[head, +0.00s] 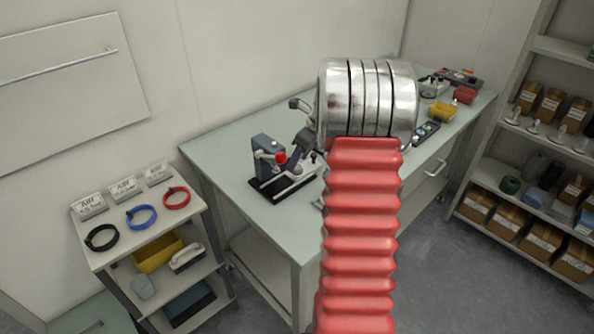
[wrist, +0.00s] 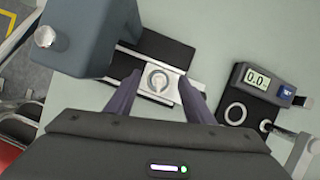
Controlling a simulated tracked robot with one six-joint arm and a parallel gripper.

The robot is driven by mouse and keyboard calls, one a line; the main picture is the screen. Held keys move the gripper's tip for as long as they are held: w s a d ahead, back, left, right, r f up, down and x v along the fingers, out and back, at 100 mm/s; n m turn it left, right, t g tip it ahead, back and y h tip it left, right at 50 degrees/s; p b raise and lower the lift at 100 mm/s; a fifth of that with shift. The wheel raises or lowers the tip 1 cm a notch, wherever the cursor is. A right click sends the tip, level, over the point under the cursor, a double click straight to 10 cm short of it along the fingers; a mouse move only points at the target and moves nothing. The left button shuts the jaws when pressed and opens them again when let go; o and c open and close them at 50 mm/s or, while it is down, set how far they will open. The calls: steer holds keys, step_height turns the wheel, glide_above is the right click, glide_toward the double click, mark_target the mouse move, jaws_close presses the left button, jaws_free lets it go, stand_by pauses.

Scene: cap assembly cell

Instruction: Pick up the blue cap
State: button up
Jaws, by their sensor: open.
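A blue ring-shaped piece (head: 141,217) lies on the top shelf of the cart at the left, between a black ring and a red ring. It is the only plainly blue ring or cap-like piece I see; I cannot tell whether it is the cap. My gripper (wrist: 159,80) is open, its two dark fingers on either side of a small round whitish part (wrist: 158,81) on a metal slide of the bench press. I cannot tell whether they touch it. The press (head: 266,155) has a blue-grey body and a red knob. In the head view my arm hides most of the gripper.
The cart (head: 196,206) also holds a black ring (head: 102,237), a red ring (head: 176,197) and labelled cards. A gauge with a display (wrist: 262,82) sits right of the press. Yellow (head: 442,111) and red bins stand at the bench's far end. Shelves with boxes stand right.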

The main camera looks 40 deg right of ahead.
steer(key=shift+x, duration=1)
steer(key=c, duration=0.8)
steer(key=shift+c, duration=0.2)
